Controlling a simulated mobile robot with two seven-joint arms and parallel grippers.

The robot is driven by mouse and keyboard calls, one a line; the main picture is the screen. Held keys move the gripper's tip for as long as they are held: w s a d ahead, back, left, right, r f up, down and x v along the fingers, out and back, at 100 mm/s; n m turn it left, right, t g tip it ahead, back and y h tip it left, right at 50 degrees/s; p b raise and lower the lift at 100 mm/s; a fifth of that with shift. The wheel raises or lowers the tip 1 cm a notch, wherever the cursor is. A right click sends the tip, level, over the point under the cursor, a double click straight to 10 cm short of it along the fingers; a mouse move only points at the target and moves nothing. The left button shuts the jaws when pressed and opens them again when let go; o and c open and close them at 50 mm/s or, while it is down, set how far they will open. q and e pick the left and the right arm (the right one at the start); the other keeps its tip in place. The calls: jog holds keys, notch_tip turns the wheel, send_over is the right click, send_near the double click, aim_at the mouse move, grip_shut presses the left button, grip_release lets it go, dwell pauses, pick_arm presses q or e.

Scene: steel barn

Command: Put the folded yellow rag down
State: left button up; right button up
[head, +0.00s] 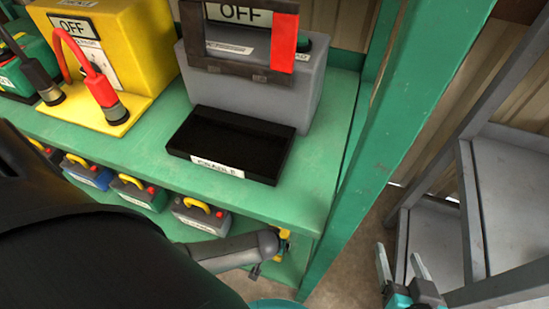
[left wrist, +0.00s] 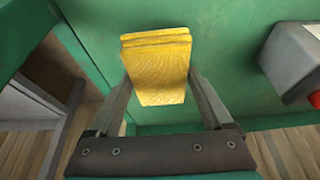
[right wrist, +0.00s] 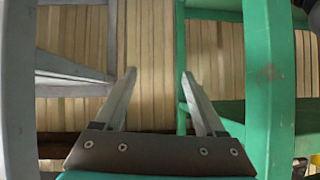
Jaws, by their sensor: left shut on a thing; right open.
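The folded yellow rag (left wrist: 157,70) shows in the left wrist view, layered at its top edge. My left gripper (left wrist: 158,82) is shut on it, with one finger at each side. Behind the rag is a green surface (left wrist: 225,60); I cannot tell whether the rag touches it. In the head view a black part of my left arm covers the lower left, and I cannot make out the left gripper or the rag there. My right gripper (head: 399,258) is open and empty at the lower right; it also shows in the right wrist view (right wrist: 158,76).
The green bench (head: 300,185) carries a yellow box (head: 130,45), a grey box (head: 265,95) marked OFF and a black tray (head: 230,145). Several small handled packs (head: 140,190) stand on the shelf below. A green post (head: 385,150) and grey shelving (head: 500,200) stand at the right.

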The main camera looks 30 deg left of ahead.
pick_arm(q)
jog(key=shift+f+b, duration=0.35)
jog(key=shift+f, duration=0.2)
jog(key=shift+f+b, duration=0.35)
jog(key=shift+f, duration=0.1)
jog(key=shift+f+b, duration=0.35)
jog(key=shift+f, duration=0.35)
pick_arm(e)
jog(key=shift+s+a+r+m+t+y, duration=0.15)
jog(key=shift+a+r+t+y, duration=0.45)
jog(key=shift+a+t, duration=0.45)
jog(key=shift+s+a+r+m+t+y, duration=0.15)
jog(key=shift+a+r+t+y, duration=0.5)
jog(key=shift+t, duration=0.6)
jog(key=shift+w+a, duration=0.1)
pick_arm(q)
jog(key=shift+f, duration=0.15)
jog(key=o, duration=1)
jog(key=shift+c, duration=0.2)
